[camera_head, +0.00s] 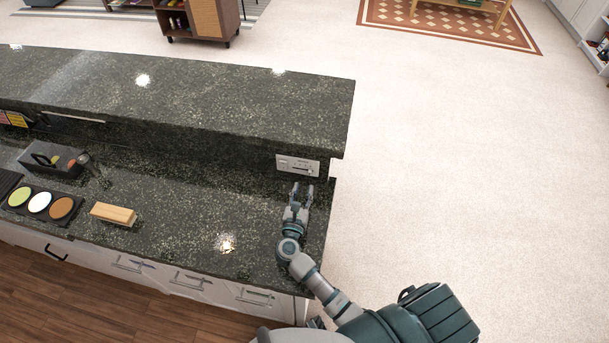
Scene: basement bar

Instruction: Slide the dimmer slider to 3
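The dimmer panel (298,166) is a pale plate on the dark upright face under the raised counter, near its right end. A small dark slider shows on the right part of the plate; its marks are too small to read. My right gripper (301,187) is just below and in front of the panel, above the lower counter. Its two fingers point at the panel and stand apart with a gap between them. Nothing shows between them, and they look clear of the plate. My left gripper is not in the view.
The raised granite ledge (200,95) overhangs the panel. On the lower counter (190,205) are a wooden block (113,214), a tray of coloured discs (40,203) and a dark box (52,158), all well to the left. Counter around my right gripper is clear.

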